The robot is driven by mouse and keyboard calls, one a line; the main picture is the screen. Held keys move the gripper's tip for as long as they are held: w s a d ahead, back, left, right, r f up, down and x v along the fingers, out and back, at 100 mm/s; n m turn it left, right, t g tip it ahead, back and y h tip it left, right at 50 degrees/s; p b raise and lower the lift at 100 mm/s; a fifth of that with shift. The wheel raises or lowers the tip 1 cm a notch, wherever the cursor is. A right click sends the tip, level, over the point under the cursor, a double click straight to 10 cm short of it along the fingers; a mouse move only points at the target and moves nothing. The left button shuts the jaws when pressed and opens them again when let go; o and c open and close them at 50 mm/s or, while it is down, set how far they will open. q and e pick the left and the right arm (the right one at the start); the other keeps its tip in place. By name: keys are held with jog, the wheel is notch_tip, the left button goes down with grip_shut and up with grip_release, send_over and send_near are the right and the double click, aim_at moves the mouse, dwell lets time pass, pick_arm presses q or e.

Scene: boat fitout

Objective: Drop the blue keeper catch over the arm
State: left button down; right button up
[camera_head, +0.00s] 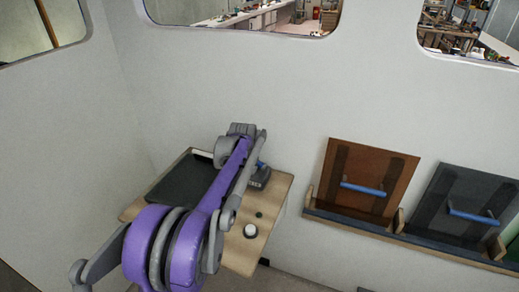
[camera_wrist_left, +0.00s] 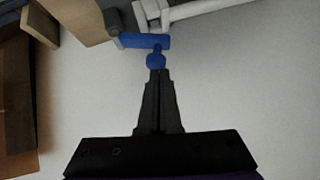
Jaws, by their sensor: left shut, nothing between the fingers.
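The blue keeper catch (camera_wrist_left: 145,41) shows at the top of the left wrist view. It runs from a dark grey block to the white arm (camera_wrist_left: 200,12), and its end lies against or just in front of the arm's bracket; I cannot tell if it is over it. A round blue knob (camera_wrist_left: 156,60) hangs from it. My left gripper (camera_wrist_left: 156,72) is shut and empty, its tips right at the knob, touching or nearly so. In the head view a small blue part (camera_head: 260,164) shows beside my purple left arm, which hides much there. My right gripper is out of view.
A wooden table (camera_head: 273,190) with a dark panel (camera_head: 178,190) and a white round piece (camera_head: 250,231) lies under my left arm. To the right, a brown board (camera_head: 370,170) and a grey board (camera_head: 470,195) with blue handles stand in a wall rack. Windows are above.

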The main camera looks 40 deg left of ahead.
pick_arm(q)
jog(key=shift+s+a+f, duration=0.1)
jog(key=shift+a+f, duration=0.25)
jog(key=shift+a, duration=0.1)
jog(key=shift+r, duration=0.1)
jog(key=shift+r+p, duration=0.4)
jog(key=shift+r, duration=0.35)
